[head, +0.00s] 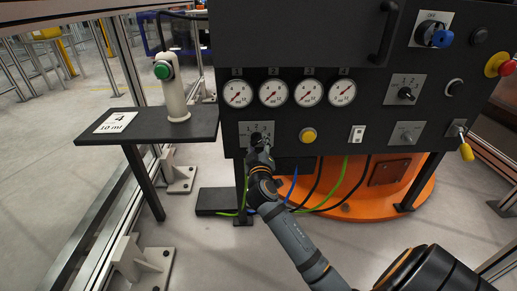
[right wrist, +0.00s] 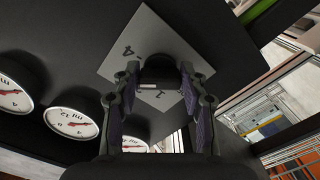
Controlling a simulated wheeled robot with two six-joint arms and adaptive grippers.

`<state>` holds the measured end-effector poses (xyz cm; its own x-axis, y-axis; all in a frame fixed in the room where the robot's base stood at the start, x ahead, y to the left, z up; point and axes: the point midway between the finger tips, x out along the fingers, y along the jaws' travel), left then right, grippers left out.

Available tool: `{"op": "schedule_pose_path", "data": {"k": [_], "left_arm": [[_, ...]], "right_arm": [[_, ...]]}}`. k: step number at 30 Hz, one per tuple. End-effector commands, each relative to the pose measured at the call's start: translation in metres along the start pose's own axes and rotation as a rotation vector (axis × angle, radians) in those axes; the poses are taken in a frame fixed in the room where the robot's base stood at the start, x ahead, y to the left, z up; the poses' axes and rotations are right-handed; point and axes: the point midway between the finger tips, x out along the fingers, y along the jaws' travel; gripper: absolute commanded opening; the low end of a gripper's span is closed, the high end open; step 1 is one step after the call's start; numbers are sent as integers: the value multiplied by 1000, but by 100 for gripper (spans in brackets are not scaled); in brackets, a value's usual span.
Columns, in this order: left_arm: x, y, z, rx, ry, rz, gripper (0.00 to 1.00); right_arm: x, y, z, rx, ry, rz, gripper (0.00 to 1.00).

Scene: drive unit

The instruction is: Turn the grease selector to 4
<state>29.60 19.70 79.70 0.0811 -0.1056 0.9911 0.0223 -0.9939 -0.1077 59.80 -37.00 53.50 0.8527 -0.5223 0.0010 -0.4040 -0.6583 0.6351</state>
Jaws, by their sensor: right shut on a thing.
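The grease selector is a dark knob (right wrist: 160,72) on a pale square plate (head: 246,127) at the lower left of the black panel. My right gripper (head: 260,146) reaches it from the front and covers much of it. In the right wrist view the two fingers are shut on the knob, one on each side. The plate (right wrist: 140,35) looks turned in that view, with a 4 at upper left and a 1 below the knob. Which number the knob points to I cannot tell. My left gripper is not in view.
A card reading "4" and "10 ml" (head: 116,122) lies on the dark side shelf (head: 150,136), beside a pale post with a green top (head: 172,90). Several gauges (head: 273,92) sit above the selector. A yellow button (head: 308,135) is to its right. Cables hang below.

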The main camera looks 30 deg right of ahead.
Motion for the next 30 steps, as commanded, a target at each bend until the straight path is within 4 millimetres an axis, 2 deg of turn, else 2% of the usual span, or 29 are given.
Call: {"op": "schedule_pose_path", "data": {"k": [3,15,30], "left_arm": [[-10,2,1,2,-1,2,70],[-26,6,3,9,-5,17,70],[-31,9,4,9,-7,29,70]], "right_arm": [[0,-4,4,107,-4,-1,12],[0,-5,3,401,-6,-1,12],[0,-5,2,529,-6,-2,12]]}}
